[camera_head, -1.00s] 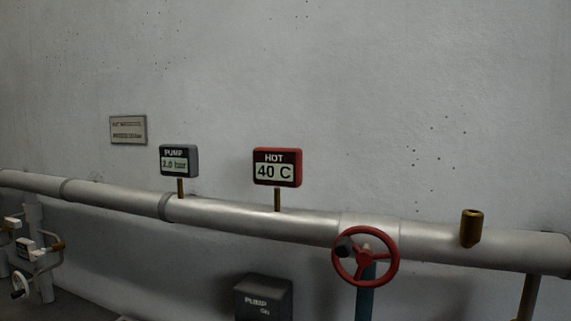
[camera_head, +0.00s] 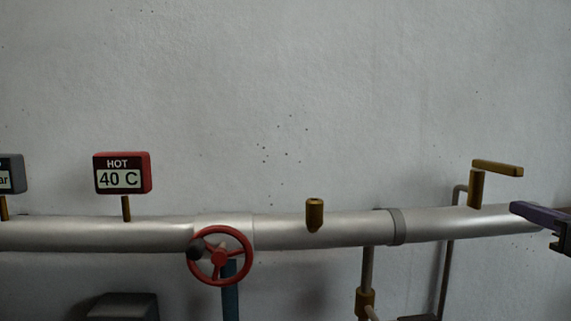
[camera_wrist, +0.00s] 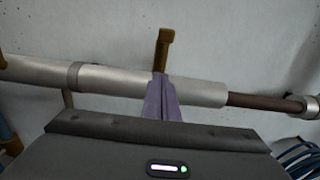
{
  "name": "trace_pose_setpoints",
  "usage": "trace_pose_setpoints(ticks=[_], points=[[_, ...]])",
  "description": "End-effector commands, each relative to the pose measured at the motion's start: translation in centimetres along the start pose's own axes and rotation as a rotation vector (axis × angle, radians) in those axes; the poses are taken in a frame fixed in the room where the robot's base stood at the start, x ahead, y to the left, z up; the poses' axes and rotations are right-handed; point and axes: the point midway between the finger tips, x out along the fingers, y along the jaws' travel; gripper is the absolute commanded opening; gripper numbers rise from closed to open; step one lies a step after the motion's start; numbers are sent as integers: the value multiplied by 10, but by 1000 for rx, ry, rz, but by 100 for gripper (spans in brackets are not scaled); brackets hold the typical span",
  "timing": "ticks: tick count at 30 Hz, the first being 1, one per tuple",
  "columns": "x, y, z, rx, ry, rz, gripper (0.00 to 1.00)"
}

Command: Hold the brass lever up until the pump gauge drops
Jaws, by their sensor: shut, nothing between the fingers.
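The brass lever (camera_head: 497,168) stands on a short post on the pale pipe at the right of the head view, its flat arm sticking out to the right, near level. It also shows in the wrist view (camera_wrist: 164,48), just beyond the fingertips. My gripper (camera_head: 516,208) enters at the right edge, below and right of the lever. Its purple fingers are shut and empty, and they also show in the wrist view (camera_wrist: 160,85). Contact with the lever cannot be told. The pump gauge (camera_head: 10,176) is cut by the left edge; only "ar" of its reading shows.
A red gauge marked HOT (camera_head: 121,173) reads 40 C. A red handwheel (camera_head: 219,256) and a brass stub (camera_head: 315,215) stand along the pipe (camera_head: 110,235). Thin vertical pipes run below at the right. The wall above the pipe is clear.

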Motion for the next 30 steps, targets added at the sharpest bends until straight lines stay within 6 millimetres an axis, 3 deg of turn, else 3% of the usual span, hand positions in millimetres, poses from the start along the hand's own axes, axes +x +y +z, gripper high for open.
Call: trace_pose_setpoints(ticks=[15, 26, 30], points=[[-35, 0, 0, 1, -1, -1, 0], [-36, 1, -1, -1, 2, 2, 0], [-29, 14, -13, -25, 35, 35, 0]])
